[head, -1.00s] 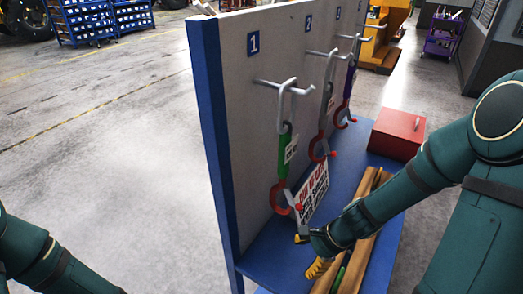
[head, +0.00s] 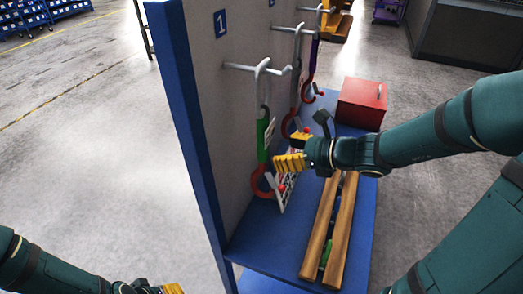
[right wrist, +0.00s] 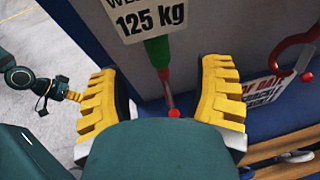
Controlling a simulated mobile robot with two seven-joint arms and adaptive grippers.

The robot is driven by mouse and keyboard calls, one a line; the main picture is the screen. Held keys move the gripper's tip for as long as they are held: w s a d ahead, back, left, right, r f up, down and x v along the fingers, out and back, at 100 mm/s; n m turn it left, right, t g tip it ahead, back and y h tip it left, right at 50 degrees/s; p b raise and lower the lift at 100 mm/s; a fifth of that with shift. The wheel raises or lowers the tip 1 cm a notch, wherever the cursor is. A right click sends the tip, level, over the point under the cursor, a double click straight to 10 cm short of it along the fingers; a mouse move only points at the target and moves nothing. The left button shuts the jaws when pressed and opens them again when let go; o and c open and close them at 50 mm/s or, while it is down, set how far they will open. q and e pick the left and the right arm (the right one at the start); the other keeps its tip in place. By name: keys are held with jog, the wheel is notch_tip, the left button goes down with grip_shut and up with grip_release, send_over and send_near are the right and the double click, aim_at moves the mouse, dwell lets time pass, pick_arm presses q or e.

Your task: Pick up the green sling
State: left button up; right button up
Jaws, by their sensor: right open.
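The green sling (head: 262,138) hangs from the hook under number 1 on the grey board, with a white tag on its green sleeve and a red hook (head: 262,183) at its lower end. My right gripper (head: 288,152) is open beside it, on its right. In the right wrist view the green sleeve (right wrist: 157,52) shows between the two yellow fingers (right wrist: 163,85), apart from both; its tag (right wrist: 148,17) reads 125 kg. Part of the sling is hidden by the wrist. My left gripper (head: 170,288) is at the bottom edge, mostly cut off.
Other slings with red hooks (head: 290,124) hang farther along the board.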

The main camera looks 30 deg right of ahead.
aim_at(262, 150)
jog(key=shift+b+x, duration=0.5)
jog(key=shift+x, duration=3.05)
jog(key=shift+s+a+r, duration=0.1)
jog(key=shift+r, duration=0.05)
grip_shut()
